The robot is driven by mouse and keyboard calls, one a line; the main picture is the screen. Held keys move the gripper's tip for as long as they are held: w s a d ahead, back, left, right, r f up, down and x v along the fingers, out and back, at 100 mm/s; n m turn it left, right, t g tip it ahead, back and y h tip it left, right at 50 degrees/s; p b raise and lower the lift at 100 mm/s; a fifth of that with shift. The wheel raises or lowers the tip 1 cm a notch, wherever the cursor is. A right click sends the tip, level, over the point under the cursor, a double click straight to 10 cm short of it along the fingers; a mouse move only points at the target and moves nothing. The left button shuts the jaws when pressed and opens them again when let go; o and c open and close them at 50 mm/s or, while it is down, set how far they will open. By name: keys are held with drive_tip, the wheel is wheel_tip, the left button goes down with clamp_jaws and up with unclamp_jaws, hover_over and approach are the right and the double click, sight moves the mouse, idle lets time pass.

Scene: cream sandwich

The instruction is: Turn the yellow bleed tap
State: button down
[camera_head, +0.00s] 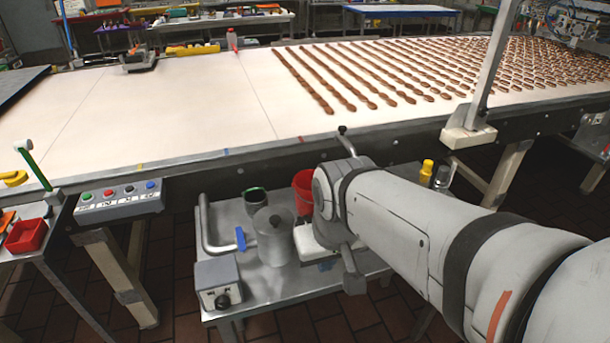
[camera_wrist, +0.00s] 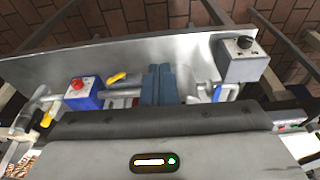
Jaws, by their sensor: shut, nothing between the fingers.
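In the wrist view a small yellow lever (camera_wrist: 117,78), which looks like the bleed tap, sits above grey pipework, left of my gripper. My gripper (camera_wrist: 159,68) shows as two blue-grey fingers side by side, shut and empty. It is apart from the lever in the picture; the depth between them is hard to judge. In the head view my arm covers this part of the cart, and I cannot make out the lever or fingertips there.
A blue box with a red button (camera_wrist: 80,88) is left of the lever. A blue-handled valve (camera_head: 240,238), a metal pot (camera_head: 272,240), a red bucket (camera_head: 303,185) and a knob box (camera_head: 218,284) crowd the cart (camera_head: 285,290). The conveyor (camera_head: 210,110) lies behind.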

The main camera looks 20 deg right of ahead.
drive_tip(key=shift+d, duration=0.1)
drive_tip(key=w+d+f+h+b, duration=0.1)
drive_tip(key=w+d+f+b, duration=0.1)
drive_tip(key=w+d, duration=0.45)
drive_tip(key=w+d+f+h+b, duration=0.2)
drive_tip(key=w+d+f, duration=0.1)
drive_tip(key=w, duration=0.7)
drive_tip(key=shift+t, duration=0.4)
drive_tip(key=shift+s+d+x, duration=0.15)
drive_tip(key=shift+d+x, duration=0.15)
drive_tip(key=shift+x, duration=1.9)
drive_tip(key=shift+s+d+x, duration=0.2)
drive_tip(key=shift+d+x, duration=0.1)
drive_tip(key=shift+x, duration=1.9)
drive_tip(key=shift+s+d+x, duration=0.15)
drive_tip(key=shift+d+x, duration=0.15)
drive_tip(key=shift+x, duration=1.85)
drive_tip(key=shift+d+f+b, duration=0.15)
drive_tip(key=shift+d+b, duration=0.3)
drive_tip(key=shift+d, duration=0.1)
drive_tip(key=shift+d+f, duration=0.15)
drive_tip(key=shift+d, duration=0.1)
drive_tip(key=shift+d+f+b, duration=0.8)
drive_tip(key=shift+d+b, duration=0.2)
drive_tip(key=shift+b, duration=0.1)
drive_tip(key=shift+d, duration=0.1)
